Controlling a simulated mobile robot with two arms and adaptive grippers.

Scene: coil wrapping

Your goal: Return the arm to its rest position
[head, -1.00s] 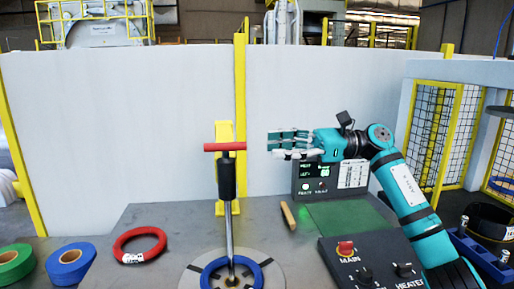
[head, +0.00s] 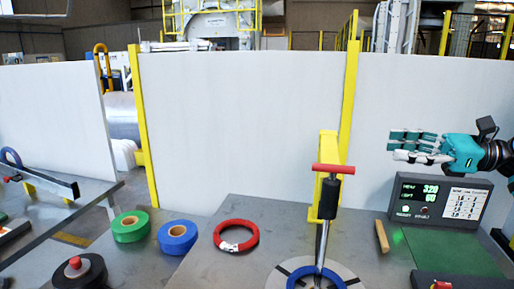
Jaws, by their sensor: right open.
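My right gripper (head: 415,147) is at the right of the head view, coming in from the right edge. Its fingers point left and are open, with nothing between them. It hovers above the dark control box (head: 438,198) with the green digits, apart from it. My left gripper is not in view. The upright tool with the red T-handle (head: 333,168) stands left of the right gripper, apart from it, with its foot inside a blue ring (head: 300,284) on a round plate.
A red ring (head: 236,236), a blue roll (head: 177,236), a green roll (head: 130,226) and a black roll (head: 80,272) lie at the left. A wooden stick (head: 382,236) lies by the green mat (head: 450,252). White panels (head: 240,120) stand behind the table.

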